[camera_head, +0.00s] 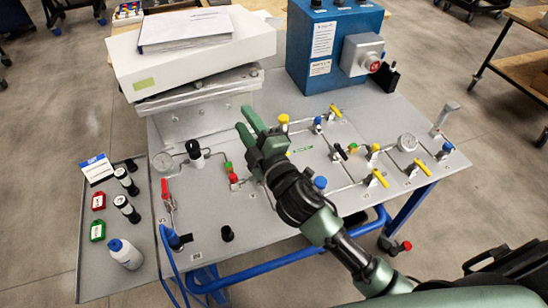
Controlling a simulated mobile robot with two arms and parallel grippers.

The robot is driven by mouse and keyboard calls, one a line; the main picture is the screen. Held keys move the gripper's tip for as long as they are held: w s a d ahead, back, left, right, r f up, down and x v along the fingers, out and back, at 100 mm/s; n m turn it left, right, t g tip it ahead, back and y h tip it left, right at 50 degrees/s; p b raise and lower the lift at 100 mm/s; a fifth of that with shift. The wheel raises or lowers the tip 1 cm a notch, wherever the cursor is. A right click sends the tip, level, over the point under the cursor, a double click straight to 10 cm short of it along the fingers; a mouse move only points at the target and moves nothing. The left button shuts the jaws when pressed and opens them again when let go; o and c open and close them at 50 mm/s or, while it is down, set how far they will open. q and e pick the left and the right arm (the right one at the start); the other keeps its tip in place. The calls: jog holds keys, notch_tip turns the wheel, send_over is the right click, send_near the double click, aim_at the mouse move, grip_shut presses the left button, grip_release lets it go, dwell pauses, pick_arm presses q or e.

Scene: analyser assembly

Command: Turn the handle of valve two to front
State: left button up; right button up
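The grey panel table (235,215) carries several small valves on thin pipes. Near its front right edge are a valve with a yellow handle (380,179) and another with a yellow handle (423,168). A red lever handle (165,189) stands at the left edge. The small labels are too blurred to tell surely which is valve two. My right gripper (246,119) reaches in from the lower right, above the middle of the panel. Its green fingers are apart with nothing visible between them. My forearm hides part of the panel. My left gripper is not in view.
A blue box (324,50) with a red button and a white analyser (192,58) with papers on top stand at the back. A side tray (95,268) holds a bottle, tags and black-capped parts. A gauge (407,142) and a blue-handled valve (446,150) stand at right.

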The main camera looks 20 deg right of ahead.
jog(key=s+a+r+n+g+y, duration=0.1)
jog(key=a+r+n+g+y, duration=0.25)
jog(key=a+n+y, duration=0.6)
jog(key=a+r+n+g+y, duration=0.4)
jog(key=a+n, duration=0.3)
jog(key=n, duration=0.5)
notch_tip(320, 180, down, 8)
jog(key=s+a+n+g+h, duration=0.2)
jog(key=a+n+g, duration=0.1)
jog(key=n+g, duration=0.6)
jog(key=w+d+f+n+g+h, duration=0.1)
jog(key=w+d+f+n+h, duration=0.1)
jog(key=d+f+n+h, duration=0.55)
jog(key=w+d+h, duration=0.1)
jog(key=d+h, duration=0.1)
jog(key=d, duration=0.4)
jog(key=w+d+f+h, duration=0.1)
jog(key=d+h, duration=0.2)
jog(key=d, duration=0.4)
jog(key=w+d+f+g+h, duration=0.1)
jog(key=d+h, duration=0.1)
jog(key=d, duration=0.4)
jog(key=shift+d+f+h, duration=0.2)
jog(key=shift+d+h, duration=0.1)
notch_tip(320, 180, down, 8)
jog(key=shift+a+r+p, duration=0.1)
jog(key=shift+r+p, duration=0.15)
jog(key=shift+p, duration=1)
grip_shut()
